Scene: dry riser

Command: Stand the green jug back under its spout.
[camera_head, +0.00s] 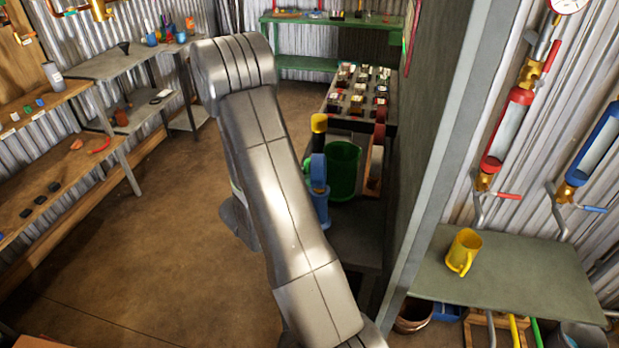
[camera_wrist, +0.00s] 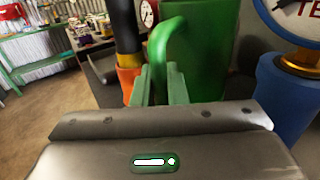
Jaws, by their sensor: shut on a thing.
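The green jug (camera_head: 344,170) stands upright on a dark bench behind my arm in the head view. In the wrist view its body (camera_wrist: 205,45) fills the upper middle, with the curved handle (camera_wrist: 163,42) towards me. My gripper (camera_wrist: 158,88) is shut on the jug's handle, with one finger at each side. The gripper is hidden behind my arm in the head view. A red-levered spout (camera_head: 480,200) and a blue-levered spout (camera_head: 563,215) hang on the right wall. I see no green-marked spout.
A blue item (camera_head: 319,195) and a yellow-topped item (camera_head: 319,124) stand close left of the jug. A yellow jug (camera_head: 464,252) stands on the shelf (camera_head: 530,280) beneath the wall spouts. A grey partition (camera_head: 452,140) separates that shelf from the bench. The floor at left is clear.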

